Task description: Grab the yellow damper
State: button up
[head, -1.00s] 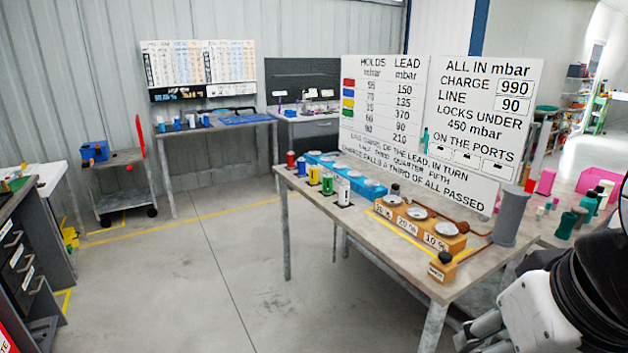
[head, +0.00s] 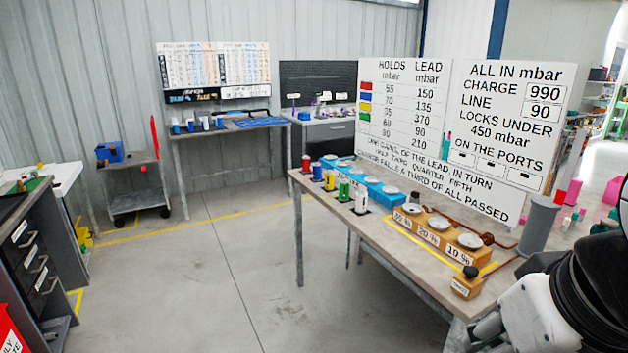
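The yellow damper (head: 329,181) is a small upright cylinder on the near workbench (head: 400,250). It stands in a slanting row along the bench's left edge, between a blue cylinder (head: 316,171) and a green cylinder (head: 344,190). A red cylinder (head: 305,163) and a white cylinder (head: 361,203) end the row. My white and black arm shows at the lower right, well apart from the damper. Its lower end is cut off by the frame, and I cannot make out gripper fingers.
A blue block with round pads (head: 372,186) stands behind the row. Orange blocks marked with percentages (head: 437,232), a grey cylinder (head: 539,226) and sign boards (head: 460,130) are farther right. The floor (head: 230,260) left of the bench is clear. Dark drawers (head: 35,255) stand far left.

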aim_at(330, 175)
jog(key=i+j+u, duration=0.1)
jog(key=i+u, duration=0.25)
jog(key=i, duration=1.35)
jog(key=i+j+z, duration=0.1)
jog(key=i+z, duration=0.3)
jog(key=i+j+z, duration=0.4)
jog(key=i, duration=0.2)
jog(key=i+j+z, duration=0.35)
jog(key=i, duration=0.1)
